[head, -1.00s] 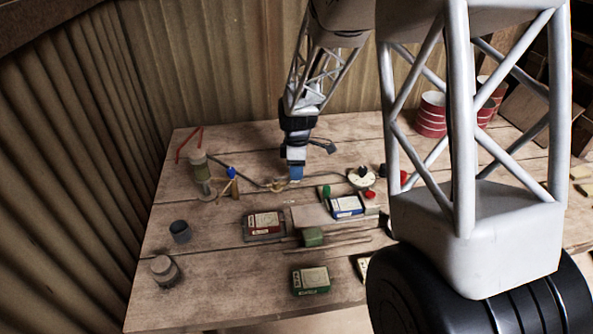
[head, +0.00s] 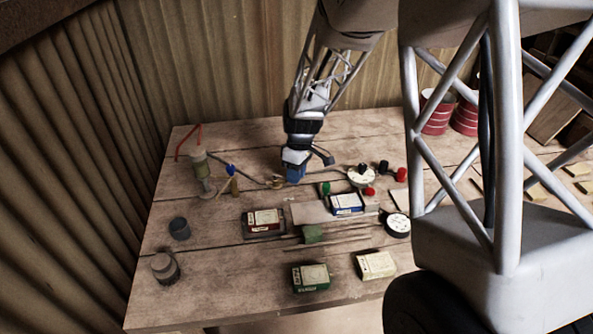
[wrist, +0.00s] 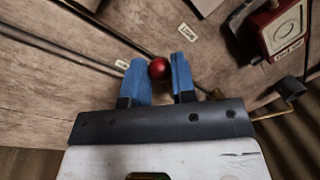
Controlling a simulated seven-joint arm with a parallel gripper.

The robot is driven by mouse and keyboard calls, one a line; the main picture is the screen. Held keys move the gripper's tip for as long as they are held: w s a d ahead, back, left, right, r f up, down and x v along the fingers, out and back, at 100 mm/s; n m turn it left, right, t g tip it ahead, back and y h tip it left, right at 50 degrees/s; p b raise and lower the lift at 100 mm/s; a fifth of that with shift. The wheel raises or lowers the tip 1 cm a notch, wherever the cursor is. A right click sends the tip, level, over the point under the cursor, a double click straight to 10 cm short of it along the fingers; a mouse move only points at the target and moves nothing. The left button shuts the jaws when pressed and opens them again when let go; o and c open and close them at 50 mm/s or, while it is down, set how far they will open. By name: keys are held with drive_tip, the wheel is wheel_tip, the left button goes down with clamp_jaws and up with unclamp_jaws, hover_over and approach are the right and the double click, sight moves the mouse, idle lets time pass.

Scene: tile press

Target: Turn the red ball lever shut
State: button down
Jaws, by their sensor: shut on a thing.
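The red ball (wrist: 159,69) of the lever shows in the wrist view, between the two blue fingers of my gripper (wrist: 160,78). My gripper is shut on it. The rest of the lever is mostly hidden by the fingers and the palm. In the head view my gripper (head: 295,178) points down at the bench near the brass fitting (head: 276,183) on the pipe line, and the ball there is hidden behind it.
A white round gauge (head: 361,176) stands right of my gripper. A blue-handled fitting (head: 231,171) is to the left. A red box (head: 264,222), a blue box (head: 347,204) and a green block (head: 312,234) lie in front.

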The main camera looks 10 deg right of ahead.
drive_tip(key=m, duration=0.1)
drive_tip(key=s+m, duration=0.1)
drive_tip(key=m, duration=0.1)
drive_tip(key=shift+s+a+y, duration=0.25)
drive_tip(key=shift+a+y, duration=0.05)
drive_tip(key=shift+a, duration=0.1)
drive_tip(key=m, duration=0.1)
drive_tip(key=s+a+m+t, duration=0.1)
drive_tip(key=m, duration=0.1)
drive_tip(key=shift+s+a+m, duration=0.15)
drive_tip(key=shift+a+m, duration=0.05)
drive_tip(key=shift+m, duration=0.1)
drive_tip(key=a+m, duration=0.1)
drive_tip(key=s+m, duration=0.1)
drive_tip(key=m, duration=0.1)
drive_tip(key=shift+a+t, duration=0.3)
drive_tip(key=shift+a, duration=0.1)
drive_tip(key=shift+a+m+t, duration=0.15)
drive_tip(key=shift+a+m, duration=0.25)
drive_tip(key=shift+m, duration=0.45)
drive_tip(key=shift+a+m+t, duration=0.15)
drive_tip(key=shift+a+m, duration=0.25)
drive_tip(key=shift+m, duration=0.45)
drive_tip(key=c, duration=1)
unclamp_jaws()
drive_tip(key=shift+o, duration=0.2)
drive_tip(key=shift+r, duration=0.1)
